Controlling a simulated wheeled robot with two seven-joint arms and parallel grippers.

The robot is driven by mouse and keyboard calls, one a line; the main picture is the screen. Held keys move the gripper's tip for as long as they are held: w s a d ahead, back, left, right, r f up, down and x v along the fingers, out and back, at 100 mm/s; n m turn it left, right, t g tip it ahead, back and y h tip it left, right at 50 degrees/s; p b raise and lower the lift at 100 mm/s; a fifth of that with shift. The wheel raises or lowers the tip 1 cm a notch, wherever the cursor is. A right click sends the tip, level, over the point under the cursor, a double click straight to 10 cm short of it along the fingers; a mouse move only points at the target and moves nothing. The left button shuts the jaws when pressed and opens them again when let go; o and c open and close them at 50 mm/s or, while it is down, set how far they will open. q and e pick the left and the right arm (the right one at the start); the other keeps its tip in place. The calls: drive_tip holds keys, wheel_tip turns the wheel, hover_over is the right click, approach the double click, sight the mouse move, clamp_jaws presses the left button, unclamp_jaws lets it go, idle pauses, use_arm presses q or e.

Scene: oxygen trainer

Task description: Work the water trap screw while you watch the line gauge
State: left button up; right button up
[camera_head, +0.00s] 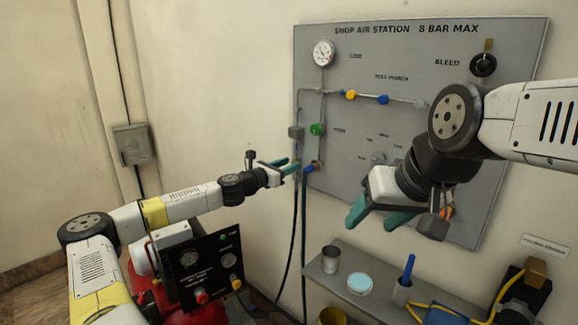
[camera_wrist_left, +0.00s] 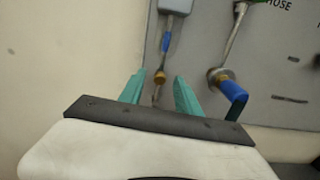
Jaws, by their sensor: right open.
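The water trap (camera_head: 296,132) is a small grey box at the left of the grey panel. In the left wrist view, its grey body (camera_wrist_left: 176,5) has a blue section below, ending in a small brass screw (camera_wrist_left: 160,77). My left gripper (camera_head: 284,166) is just below the trap. In the left wrist view its teal fingers (camera_wrist_left: 158,88) are apart, one each side of the brass screw, with gaps visible. The round white line gauge (camera_head: 323,53) is at the panel's upper left; its reading is too small to tell. My right gripper (camera_head: 379,220) is open and empty before the panel's lower part.
A blue-handled valve (camera_wrist_left: 232,90) is close right of my left gripper. Hoses (camera_head: 303,230) hang below. A shelf (camera_head: 315,272) holds a metal cup (camera_head: 331,259), a blue-topped tin (camera_head: 360,284) and a holder with a blue tool (camera_head: 408,270). A black control box (camera_head: 205,265) stands lower left.

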use_arm(q)
clamp_jaws()
drive_tip(key=m, duration=1.4)
drive_tip(key=shift+d, duration=0.1)
idle(0.4)
drive_tip(key=shift+s+f+m, duration=0.1)
drive_tip(key=shift+m, duration=0.2)
unclamp_jaws()
